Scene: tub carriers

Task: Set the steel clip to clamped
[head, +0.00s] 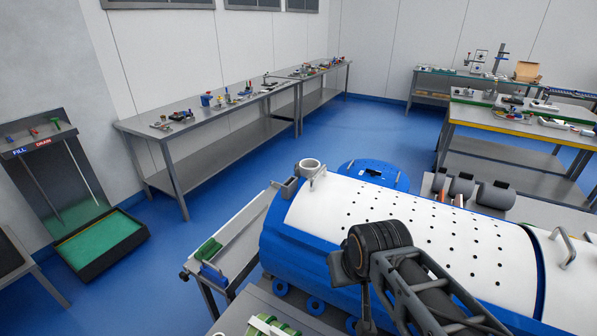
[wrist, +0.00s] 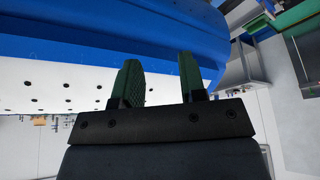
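A long tub with a blue body and a white perforated top (head: 420,222) lies across the right of the head view. At its left end stands a grey metal bracket (head: 285,189) beside a pale ring; this may be the steel clip, but I cannot tell its setting. My gripper (wrist: 161,82) shows in the wrist view with two green-padded fingers apart and nothing between them. The tub's blue side (wrist: 100,40) is beyond the fingers. In the head view my arm is in front of the tub and hides part of it; the fingertips are not clear there.
A narrow bench (head: 232,243) with green and blue items stands left of the tub. A round blue platform (head: 400,180) is behind it. Long steel benches (head: 220,103) line the wall. A green-floored tray (head: 100,243) is at the left. Blue floor between is clear.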

